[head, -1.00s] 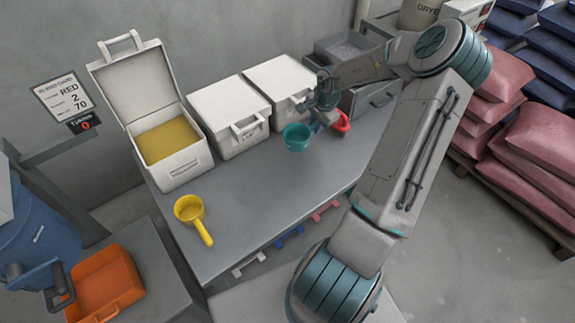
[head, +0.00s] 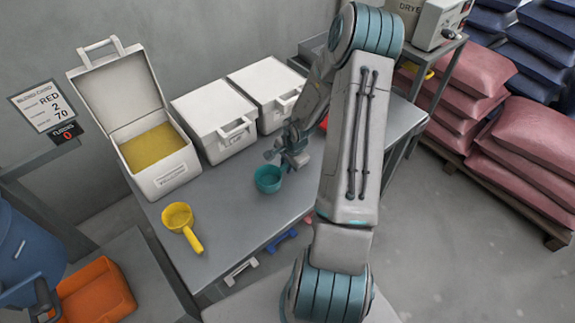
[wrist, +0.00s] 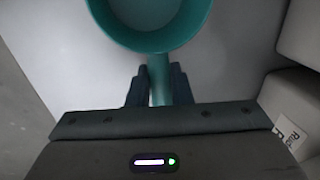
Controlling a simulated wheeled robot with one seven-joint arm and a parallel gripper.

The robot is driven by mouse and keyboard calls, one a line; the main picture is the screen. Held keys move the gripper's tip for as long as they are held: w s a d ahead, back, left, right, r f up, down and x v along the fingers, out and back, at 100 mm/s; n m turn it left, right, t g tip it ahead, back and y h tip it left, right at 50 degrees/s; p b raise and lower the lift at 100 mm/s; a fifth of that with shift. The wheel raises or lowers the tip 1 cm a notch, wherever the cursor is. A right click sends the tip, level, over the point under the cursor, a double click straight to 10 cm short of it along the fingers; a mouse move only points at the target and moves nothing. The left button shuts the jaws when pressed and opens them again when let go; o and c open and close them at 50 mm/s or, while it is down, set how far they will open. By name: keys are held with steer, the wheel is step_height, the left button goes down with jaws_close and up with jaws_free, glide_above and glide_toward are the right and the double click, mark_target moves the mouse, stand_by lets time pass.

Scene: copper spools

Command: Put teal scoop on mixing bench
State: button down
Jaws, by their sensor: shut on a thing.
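The teal scoop (head: 268,179) is at the grey mixing bench (head: 222,210), in front of the closed white bins. In the wrist view the scoop's round cup (wrist: 150,22) fills the top and its handle (wrist: 158,78) runs down between my fingers. My gripper (wrist: 158,88) is shut on the handle. In the head view my gripper (head: 290,160) is just behind the cup. I cannot tell whether the cup touches the bench top or hangs slightly above it.
A yellow scoop (head: 180,220) lies at the bench's left front. An open white bin (head: 160,178) with yellow contents stands behind it. Two closed white bins (head: 213,117) line the back. Bare bench top lies between the two scoops. My arm hides the bench's right part.

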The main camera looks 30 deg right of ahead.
steer(key=shift+f, duration=0.1)
steer(key=c, duration=1.3)
jaws_free()
